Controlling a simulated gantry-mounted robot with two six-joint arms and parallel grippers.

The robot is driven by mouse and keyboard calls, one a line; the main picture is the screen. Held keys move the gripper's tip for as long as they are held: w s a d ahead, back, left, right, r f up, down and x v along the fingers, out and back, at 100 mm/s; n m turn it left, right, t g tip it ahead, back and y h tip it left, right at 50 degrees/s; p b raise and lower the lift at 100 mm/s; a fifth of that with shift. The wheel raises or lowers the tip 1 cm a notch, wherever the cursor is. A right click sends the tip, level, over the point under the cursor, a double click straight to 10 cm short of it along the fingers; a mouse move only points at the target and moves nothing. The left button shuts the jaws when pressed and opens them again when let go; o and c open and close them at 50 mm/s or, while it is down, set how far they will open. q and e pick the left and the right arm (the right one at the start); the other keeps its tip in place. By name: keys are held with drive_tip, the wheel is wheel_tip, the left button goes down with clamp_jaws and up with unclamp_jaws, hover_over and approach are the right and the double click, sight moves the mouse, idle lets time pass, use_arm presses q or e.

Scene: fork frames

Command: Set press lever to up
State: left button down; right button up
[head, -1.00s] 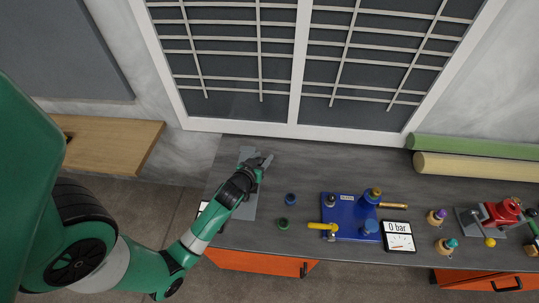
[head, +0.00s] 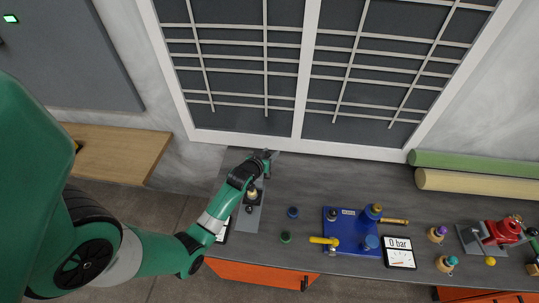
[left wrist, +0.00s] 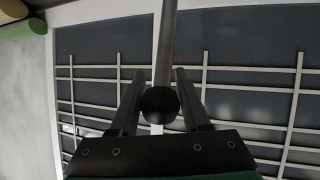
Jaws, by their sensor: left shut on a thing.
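In the left wrist view a dark rod (left wrist: 168,40) ends in a round black knob (left wrist: 160,105), seemingly the press lever. My left gripper (left wrist: 158,76) has a finger on each side of it and is shut on it. In the head view my left gripper (head: 265,158) is at the back left of the workbench, above the far end of a grey base plate (head: 247,218). A small cream-coloured part (head: 253,193) shows beside my wrist. My arm hides most of the press and the lever, so its angle is hard to tell. My right gripper is not in view.
A lattice window (head: 301,70) rises behind.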

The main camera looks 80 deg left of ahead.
use_arm(q)
drive_tip(key=shift+s+d+f, duration=0.1)
drive_tip(key=shift+s+f, duration=0.05)
drive_tip(key=shift+f, duration=0.3)
drive_tip(key=shift+c, duration=2.4)
unclamp_jaws()
drive_tip(key=shift+o, duration=0.5)
drive_tip(key=shift+r, duration=0.15)
drive_tip(key=shift+s+d+r, duration=0.1)
drive_tip(key=shift+d+r, duration=0.05)
drive_tip(key=shift+r, duration=0.1)
drive_tip(key=p+v, duration=0.1)
drive_tip(key=v, duration=1)
